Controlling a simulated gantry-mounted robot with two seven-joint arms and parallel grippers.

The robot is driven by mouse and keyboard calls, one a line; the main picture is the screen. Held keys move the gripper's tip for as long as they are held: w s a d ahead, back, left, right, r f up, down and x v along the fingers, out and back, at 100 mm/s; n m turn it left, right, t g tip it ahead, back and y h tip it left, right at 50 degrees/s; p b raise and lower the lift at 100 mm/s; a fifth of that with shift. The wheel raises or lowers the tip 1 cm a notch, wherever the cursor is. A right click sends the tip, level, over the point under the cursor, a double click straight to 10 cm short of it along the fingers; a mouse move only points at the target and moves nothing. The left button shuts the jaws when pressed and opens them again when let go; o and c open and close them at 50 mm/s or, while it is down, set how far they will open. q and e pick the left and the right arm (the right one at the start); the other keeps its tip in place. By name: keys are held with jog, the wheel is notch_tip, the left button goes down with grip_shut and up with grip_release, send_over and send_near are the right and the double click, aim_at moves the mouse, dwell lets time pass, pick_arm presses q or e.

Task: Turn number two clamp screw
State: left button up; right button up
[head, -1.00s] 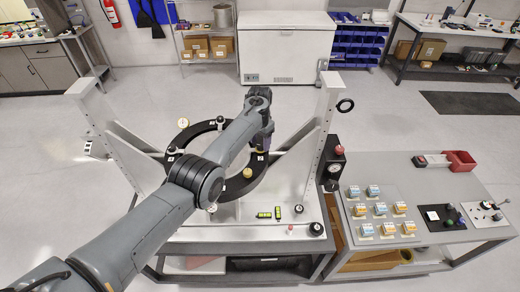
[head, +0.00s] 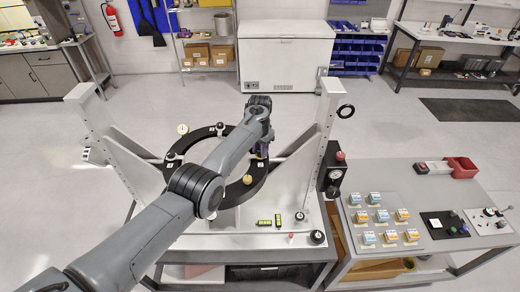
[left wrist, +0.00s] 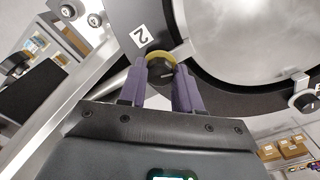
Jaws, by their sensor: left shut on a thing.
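The number two clamp screw shows in the left wrist view as a dark round knob (left wrist: 160,65) with a yellow ring, beside a white label (left wrist: 142,36) marked 2. It sits at the edge of the black ring (head: 257,181) of the mirror fixture. My left gripper (left wrist: 161,76) has its two purple fingers on either side of the knob, shut on it. In the head view my left gripper (head: 262,151) is at the ring's right side, and my arm hides the knob. My right gripper is not in view.

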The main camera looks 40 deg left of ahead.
pick_arm(q)
jog(key=shift+r+m+p, duration=0.1)
jog(key=shift+m+p, duration=0.45)
jog(key=shift+m, duration=0.35)
jog(key=m, duration=0.2)
jog(key=shift+m, duration=0.3)
jog(key=m, duration=0.3)
jog(key=shift+a+m, duration=0.1)
jog(key=shift+m, duration=0.2)
jog(key=shift+m+b, duration=0.65)
jog(key=shift+m, duration=0.55)
jog(key=o, duration=1)
jog(key=shift+o, duration=0.2)
